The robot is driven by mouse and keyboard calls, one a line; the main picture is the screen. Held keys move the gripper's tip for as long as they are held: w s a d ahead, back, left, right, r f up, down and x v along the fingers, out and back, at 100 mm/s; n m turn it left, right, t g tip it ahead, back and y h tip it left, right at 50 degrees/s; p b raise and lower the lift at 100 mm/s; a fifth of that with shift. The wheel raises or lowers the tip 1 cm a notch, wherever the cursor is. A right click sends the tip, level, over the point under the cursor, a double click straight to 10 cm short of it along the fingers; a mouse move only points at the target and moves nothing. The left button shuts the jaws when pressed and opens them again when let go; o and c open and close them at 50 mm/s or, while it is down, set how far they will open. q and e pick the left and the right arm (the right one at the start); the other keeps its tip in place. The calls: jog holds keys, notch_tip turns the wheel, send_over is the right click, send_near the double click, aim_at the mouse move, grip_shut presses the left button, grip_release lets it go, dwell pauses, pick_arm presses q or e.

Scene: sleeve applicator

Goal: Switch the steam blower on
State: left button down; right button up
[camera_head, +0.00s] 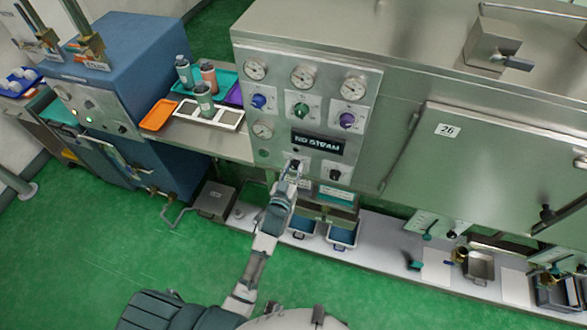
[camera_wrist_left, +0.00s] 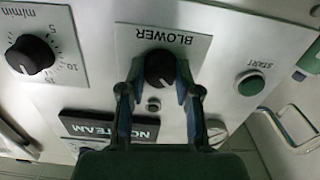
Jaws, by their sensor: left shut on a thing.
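The steam blower's control is a black knob (camera_wrist_left: 160,68) on a white plate marked BLOWER, seen upside down in the left wrist view. My left gripper (camera_wrist_left: 159,82) has one finger on each side of this knob and is shut on it. In the head view my left gripper (camera_head: 294,169) reaches up to the lower part of the steel control panel (camera_head: 281,73) and mostly hides the knob. A dark display (camera_head: 317,143) just above it reads NO STEAM; part of it also shows in the left wrist view (camera_wrist_left: 105,128). My right gripper is not in view.
Gauges and coloured knobs sit higher on the panel. A shelf with bottles (camera_head: 204,98) and trays stands left. A large steel door (camera_head: 480,170) is at right.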

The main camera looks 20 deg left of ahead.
pick_arm(q)
jog(key=m+p, duration=0.2)
jog(key=m, duration=0.1)
jog(key=shift+r+m, duration=0.1)
jog(key=shift+m, duration=0.3)
jog(key=m+p, duration=0.1)
jog(key=m, duration=0.2)
jog(key=shift+d+m, duration=0.1)
jog(key=shift+m, duration=0.2)
jog(key=m+p, duration=0.1)
jog(key=m, duration=0.9)
jog(key=shift+d+f, duration=0.1)
jog(key=shift+f, duration=0.2)
jog(key=shift+f+m, duration=0.1)
jog(key=shift+m, duration=0.3)
